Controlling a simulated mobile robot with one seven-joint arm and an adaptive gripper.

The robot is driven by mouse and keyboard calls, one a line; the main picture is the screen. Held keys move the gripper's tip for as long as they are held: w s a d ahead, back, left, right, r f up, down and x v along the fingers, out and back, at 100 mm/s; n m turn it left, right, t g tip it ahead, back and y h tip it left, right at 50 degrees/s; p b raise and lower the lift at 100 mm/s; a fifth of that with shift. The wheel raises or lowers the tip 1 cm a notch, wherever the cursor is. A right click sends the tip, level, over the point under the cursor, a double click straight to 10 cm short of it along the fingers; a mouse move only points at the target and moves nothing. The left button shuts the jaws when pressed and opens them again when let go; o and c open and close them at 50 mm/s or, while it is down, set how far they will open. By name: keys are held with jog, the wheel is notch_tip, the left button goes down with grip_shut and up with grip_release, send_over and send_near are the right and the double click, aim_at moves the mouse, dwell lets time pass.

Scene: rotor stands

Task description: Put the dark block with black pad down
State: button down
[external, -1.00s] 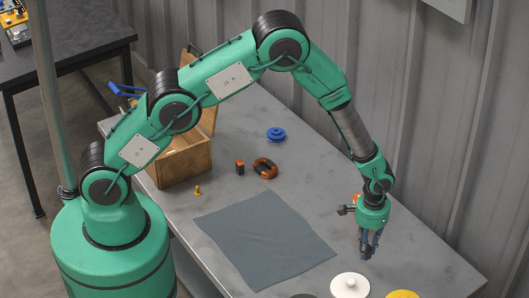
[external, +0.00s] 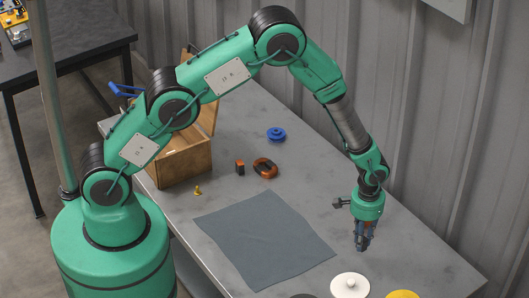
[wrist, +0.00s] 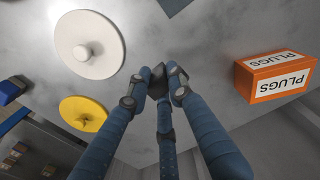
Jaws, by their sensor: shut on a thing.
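My gripper (external: 362,244) hangs over the right part of the metal table, behind a white disc with a knob (external: 350,286). In the wrist view, its blue fingers (wrist: 160,78) are closed around a small dark block (wrist: 157,86) at their tips. The fingers cover most of the block, and its black pad cannot be told apart. In the external view the block is too hidden to make out. I cannot tell whether it touches the table.
A yellow disc (external: 402,294) lies beside the white one. A grey cloth (external: 264,238) lies mid-table. An orange PLUGS box (wrist: 275,76) is right of the fingers in the wrist view. A blue spool (external: 276,133), a ring (external: 265,168) and a wooden box (external: 183,162) stand farther back.

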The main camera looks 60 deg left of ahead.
jog(key=a+n, duration=0.1)
jog(key=a, duration=0.4)
jog(key=w+a+n, duration=0.1)
jog(key=a, duration=0.5)
jog(key=a+n+b, duration=0.1)
jog(key=a, duration=0.4)
jog(key=shift+w+a+n, duration=0.15)
jog(key=shift+w+n, duration=0.15)
jog(key=shift+n, duration=0.1)
jog(key=s+a+n, duration=0.1)
jog(key=a, duration=0.5)
jog(key=s+a+n+b, duration=0.1)
jog(key=a+n, duration=0.1)
jog(key=a, duration=0.5)
jog(key=s+a+n, duration=0.1)
jog(key=a+n, duration=0.1)
jog(key=a, duration=0.4)
jog(key=shift+s+a+r+b, duration=0.1)
jog(key=shift+s+a+b, duration=0.2)
jog(key=shift+s+a, duration=0.1)
jog(key=shift+w, duration=0.15)
jog(key=w, duration=0.5)
jog(key=w+a+f+b, duration=0.1)
jog(key=w, duration=0.4)
jog(key=w+a, duration=0.1)
jog(key=w, duration=0.4)
jog(key=shift+w+a+f, duration=0.2)
jog(key=shift+w+f, duration=0.05)
jog(key=shift+w, duration=0.05)
